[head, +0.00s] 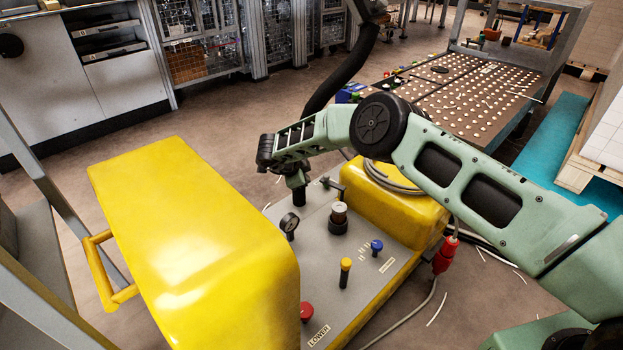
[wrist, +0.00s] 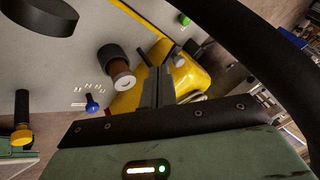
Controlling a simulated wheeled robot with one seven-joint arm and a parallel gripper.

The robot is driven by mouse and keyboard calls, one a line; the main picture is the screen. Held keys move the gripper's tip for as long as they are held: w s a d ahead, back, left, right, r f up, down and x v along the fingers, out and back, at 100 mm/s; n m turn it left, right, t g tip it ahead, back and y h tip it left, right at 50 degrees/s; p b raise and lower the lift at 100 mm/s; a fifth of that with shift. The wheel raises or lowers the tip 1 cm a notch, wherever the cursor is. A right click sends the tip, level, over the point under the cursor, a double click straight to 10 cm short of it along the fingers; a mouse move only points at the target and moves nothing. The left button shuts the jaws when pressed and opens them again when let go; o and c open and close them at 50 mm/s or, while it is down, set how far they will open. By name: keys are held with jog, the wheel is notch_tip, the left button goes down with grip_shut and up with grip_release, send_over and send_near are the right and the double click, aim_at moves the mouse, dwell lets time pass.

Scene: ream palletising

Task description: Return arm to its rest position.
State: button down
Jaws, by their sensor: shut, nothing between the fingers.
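My green arm reaches across the head view from the right and bends over the far part of a grey control panel (head: 318,250). In the wrist view my gripper (wrist: 161,75) is shut and empty, with its two dark fingers together. In the head view the fingers cannot be made out clearly. The wrist view shows the panel behind them, with a brown and black knob (wrist: 117,70), a blue knob (wrist: 93,104) and a yellow-topped lever (wrist: 21,130). I cannot tell how far the fingers are above the panel.
A yellow machine cover (head: 190,240) stands at the left of the panel. A yellow housing (head: 395,215) with coiled cable lies beyond it. A gauge (head: 289,223) and a red button (head: 306,312) stand up from the panel. A table with white discs (head: 470,85) stands behind.

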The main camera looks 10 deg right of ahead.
notch_tip(320, 180, up, 26)
jog(key=w+n+t+y, duration=0.2)
jog(key=n+t+y, duration=0.45)
jog(key=n, duration=0.35)
jog(key=s+d+n+g, duration=0.3)
jog(key=s+d, duration=0.4)
jog(key=s, duration=0.6)
jog(key=s+d+n+g+h, duration=0.1)
jog(key=s+d+n+g, duration=0.2)
jog(key=s+d, duration=0.7)
jog(key=s+d+n+g, duration=0.25)
jog(key=s+d, duration=0.25)
jog(key=s, duration=1.1)
jog(key=s+a+r+n+g+p, duration=0.15)
jog(key=s+a+n, duration=0.25)
jog(key=s+a, duration=0.4)
jog(key=s+a+r+n+g, duration=0.2)
jog(key=s+a+n, duration=0.3)
jog(key=a, duration=0.6)
notch_tip(320, 180, up, 38)
jog(key=m+p, duration=0.1)
jog(key=p, duration=3.7)
jog(key=shift+s+d, duration=0.25)
